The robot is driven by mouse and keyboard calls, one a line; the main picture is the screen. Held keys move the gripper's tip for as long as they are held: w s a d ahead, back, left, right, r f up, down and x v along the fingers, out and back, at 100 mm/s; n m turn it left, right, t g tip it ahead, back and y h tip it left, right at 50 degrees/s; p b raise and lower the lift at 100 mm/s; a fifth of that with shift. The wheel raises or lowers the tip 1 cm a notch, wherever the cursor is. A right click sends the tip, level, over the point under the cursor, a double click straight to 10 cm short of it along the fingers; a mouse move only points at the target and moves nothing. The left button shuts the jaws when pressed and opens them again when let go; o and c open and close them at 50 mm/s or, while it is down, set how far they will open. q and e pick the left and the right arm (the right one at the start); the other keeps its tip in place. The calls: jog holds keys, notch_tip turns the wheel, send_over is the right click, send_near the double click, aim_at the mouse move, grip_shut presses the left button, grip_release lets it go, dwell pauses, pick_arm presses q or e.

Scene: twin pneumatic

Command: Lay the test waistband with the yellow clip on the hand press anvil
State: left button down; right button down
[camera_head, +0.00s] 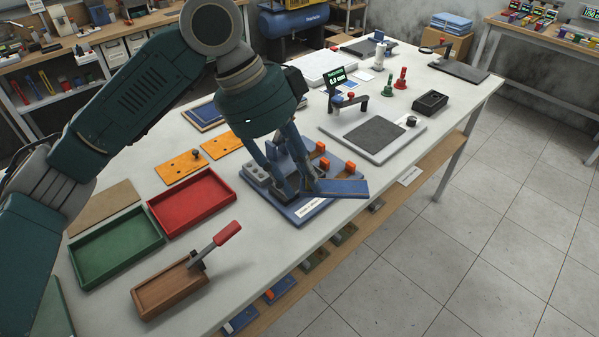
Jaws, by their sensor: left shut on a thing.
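My left gripper (298,190) reaches down over a blue-grey fixture base (318,208) at the front edge of the table. It is shut on a flat blue strip (344,188), which sticks out to the right from the fingertips, past the base. The strip looks like the waistband; I cannot make out a yellow clip on it. The base carries orange blocks (322,164), a grey holed block (256,174) and a white label. The fingers hide its middle, so I cannot tell whether the strip touches an anvil. My right gripper is not in view.
A red tray (169,226), a green tray (76,268) and a wooden box (147,304) with a red-handled lever (228,233) stand left. Orange plates (181,168) lie behind. A grey plate with a dark pad (374,152) and display (335,78) stand right.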

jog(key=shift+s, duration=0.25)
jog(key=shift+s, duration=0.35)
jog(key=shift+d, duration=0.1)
